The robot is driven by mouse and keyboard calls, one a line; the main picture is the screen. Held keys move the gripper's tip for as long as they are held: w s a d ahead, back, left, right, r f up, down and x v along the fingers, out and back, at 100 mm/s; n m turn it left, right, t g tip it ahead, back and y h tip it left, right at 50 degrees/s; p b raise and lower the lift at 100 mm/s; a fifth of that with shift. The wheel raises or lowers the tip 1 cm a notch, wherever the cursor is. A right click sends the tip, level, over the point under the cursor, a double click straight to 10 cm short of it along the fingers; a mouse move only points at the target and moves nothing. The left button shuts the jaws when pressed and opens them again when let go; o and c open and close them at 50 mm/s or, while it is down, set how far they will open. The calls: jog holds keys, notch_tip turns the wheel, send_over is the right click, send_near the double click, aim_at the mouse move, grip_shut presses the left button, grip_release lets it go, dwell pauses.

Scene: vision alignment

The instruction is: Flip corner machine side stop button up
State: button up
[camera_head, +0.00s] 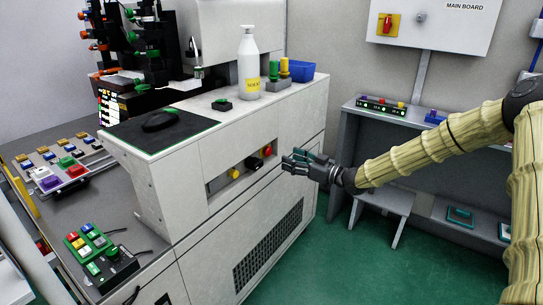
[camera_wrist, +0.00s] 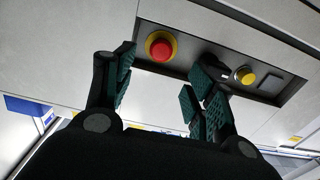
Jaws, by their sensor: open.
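The corner machine (camera_head: 215,150) is a white cabinet with a recessed side panel. A red stop button (camera_head: 267,151) sits at the panel's right end, near my gripper. In the wrist view the red button (camera_wrist: 161,46) has a yellow collar and lies beyond the gap between my fingers. A yellow knob (camera_head: 234,173) is at the other end of the panel. A black control (camera_head: 251,163) sits between them; in the wrist view my right finger partly covers that area. My gripper (camera_head: 296,160) is open and appears empty, just right of the panel. Contact with the button cannot be told.
A white bottle (camera_head: 249,65) and a blue bin (camera_head: 299,71) stand on the machine top. A grey desk (camera_head: 400,118) and a small stool (camera_head: 385,199) are at the right. Green floor (camera_head: 340,265) is clear in front.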

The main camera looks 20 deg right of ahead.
aim_at(270, 152)
jog(key=b+x, duration=0.1)
jog(key=x, duration=0.8)
jog(key=shift+w+a, duration=0.15)
